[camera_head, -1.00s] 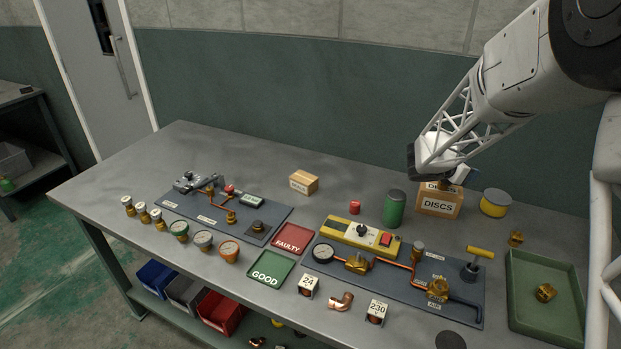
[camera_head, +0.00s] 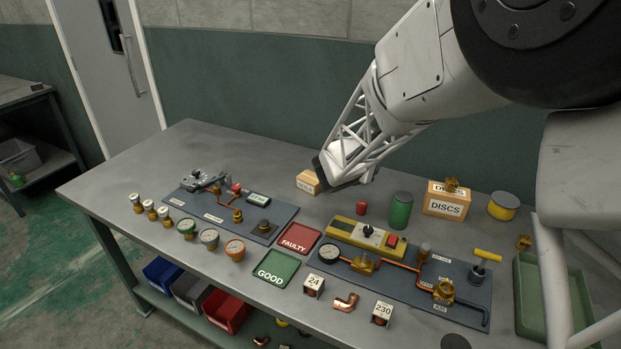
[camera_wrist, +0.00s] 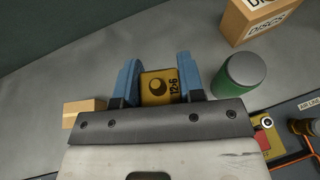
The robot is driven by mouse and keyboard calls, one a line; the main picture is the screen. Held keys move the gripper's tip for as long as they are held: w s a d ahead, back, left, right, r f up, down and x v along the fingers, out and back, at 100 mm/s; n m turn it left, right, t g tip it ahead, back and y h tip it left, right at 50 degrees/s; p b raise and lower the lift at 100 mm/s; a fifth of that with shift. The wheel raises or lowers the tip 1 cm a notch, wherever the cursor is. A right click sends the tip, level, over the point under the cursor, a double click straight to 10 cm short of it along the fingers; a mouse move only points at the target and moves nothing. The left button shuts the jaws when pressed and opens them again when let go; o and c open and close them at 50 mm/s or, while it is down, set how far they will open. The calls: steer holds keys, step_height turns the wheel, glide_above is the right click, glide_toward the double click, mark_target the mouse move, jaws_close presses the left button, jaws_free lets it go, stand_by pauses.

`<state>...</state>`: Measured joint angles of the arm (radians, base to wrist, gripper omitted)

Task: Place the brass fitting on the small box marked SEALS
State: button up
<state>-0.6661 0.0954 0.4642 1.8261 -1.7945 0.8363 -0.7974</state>
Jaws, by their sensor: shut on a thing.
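My gripper (camera_wrist: 157,72) is shut on a brass fitting (camera_wrist: 156,87) marked 12-6, held between the blue fingers in the wrist view. In the head view my wrist hides the fingers and the held fitting. The small cardboard SEALS box (camera_head: 306,181) is by the back of the bench, partly covered by my wrist, its label hard to read. In the wrist view the small box (camera_wrist: 82,109) is left of the fingers, apart from the fitting. Whether the fitting is above the box's height I cannot tell.
The DISCS box (camera_head: 447,205) has a brass piece (camera_head: 451,184) on top. A green can (camera_head: 401,211) and a red cap (camera_head: 361,208) stand between it and the SEALS box. Panels of fittings and the FAULTY (camera_head: 299,229) and GOOD trays lie in front. Bench left of the SEALS box is clear.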

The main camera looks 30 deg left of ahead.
steer(key=s+a+n+y, duration=0.3)
steer(key=s+a, duration=0.4)
steer(key=a, duration=0.4)
steer(key=f, duration=0.5)
steer(key=shift+s+d+f, duration=0.1)
steer(key=shift+s+d, duration=0.05)
steer(key=shift+s, duration=0.15)
steer(key=shift+w, duration=0.15)
glide_above(312, 176)
steer(key=shift+w+f, duration=0.1)
steer(key=shift+f, duration=0.65)
steer(key=shift+f, duration=0.1)
steer(key=shift+f, duration=1.65)
steer(key=shift+f, duration=0.15)
